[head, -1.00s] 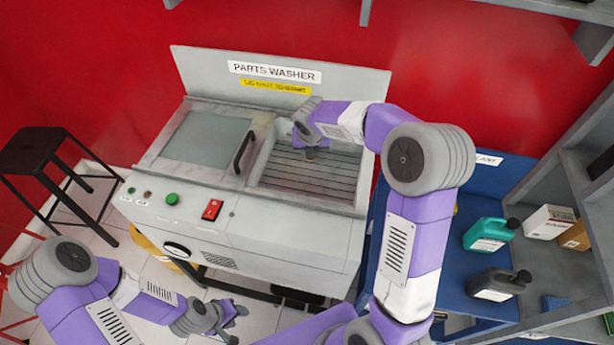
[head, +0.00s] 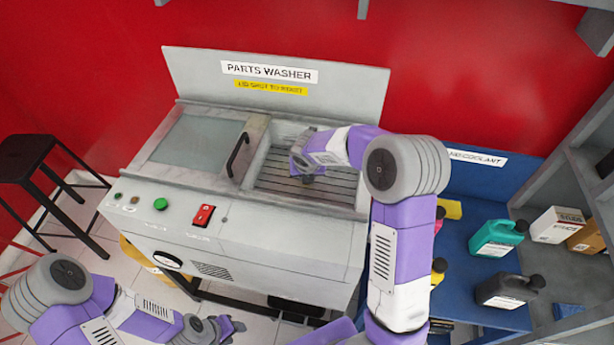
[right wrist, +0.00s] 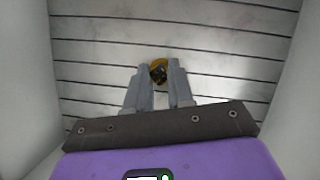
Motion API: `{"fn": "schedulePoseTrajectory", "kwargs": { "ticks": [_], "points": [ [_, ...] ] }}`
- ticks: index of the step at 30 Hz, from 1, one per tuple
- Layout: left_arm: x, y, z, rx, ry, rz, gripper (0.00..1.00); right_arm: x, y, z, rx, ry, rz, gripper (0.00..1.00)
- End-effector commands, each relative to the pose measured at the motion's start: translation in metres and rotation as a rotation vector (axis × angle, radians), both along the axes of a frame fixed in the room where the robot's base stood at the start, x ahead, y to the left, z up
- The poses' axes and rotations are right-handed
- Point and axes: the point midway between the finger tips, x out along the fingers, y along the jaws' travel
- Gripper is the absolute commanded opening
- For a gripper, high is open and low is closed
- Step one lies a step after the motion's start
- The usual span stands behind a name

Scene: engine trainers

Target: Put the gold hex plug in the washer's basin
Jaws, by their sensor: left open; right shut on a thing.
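The grey parts washer (head: 270,235) stands against the red wall, its lid slid to the left side. Its open basin (head: 340,183) has a slatted floor. My right gripper (head: 307,178) reaches down into the basin. In the right wrist view, my right gripper (right wrist: 158,85) is shut on the gold hex plug (right wrist: 158,66), with the slatted floor beyond it. I cannot tell whether the plug touches the slats. In the head view the plug is hidden. My left gripper (head: 228,326) is open and empty, low in front of the washer.
A black lid handle (head: 238,154) stands up left of the basin. The front panel has a green button (head: 160,204) and a red switch (head: 203,215). A blue bench with bottles, including a teal one (head: 497,238), is at right. A black stool (head: 50,180) is at left.

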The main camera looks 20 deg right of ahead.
Motion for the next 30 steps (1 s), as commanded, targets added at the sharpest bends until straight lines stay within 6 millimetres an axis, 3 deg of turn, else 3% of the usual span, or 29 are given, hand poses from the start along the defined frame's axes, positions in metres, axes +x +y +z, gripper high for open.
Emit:
{"fn": "schedulePoseTrajectory", "kwargs": {
  "ticks": [7, 8, 12, 23, 30],
  "points": [
    [0.000, 0.000, 0.000, 0.000, 0.000, 0.000, 0.44, 0.000, 0.000, -0.002, 0.000, 0.001, 0.000, 0.00],
    [0.000, 0.000, 0.000, 0.000, 0.000, 0.000, 0.44, 0.000, 0.000, -0.002, 0.000, 0.001, 0.000, 0.25],
    [0.000, 0.000, 0.000, 0.000, 0.000, 0.000, 0.44, 0.000, 0.000, -0.001, 0.000, 0.001, 0.000, 0.47],
    [0.000, 0.000, 0.003, 0.000, 0.000, 0.000, 0.44, 0.000, 0.000, 0.004, 0.000, -0.001, -0.001, 0.48],
    [0.000, 0.000, 0.020, 0.000, 0.000, 0.000, 0.44, -0.015, 0.006, 0.045, 0.001, -0.004, 0.000, 0.48]
  ]
}}
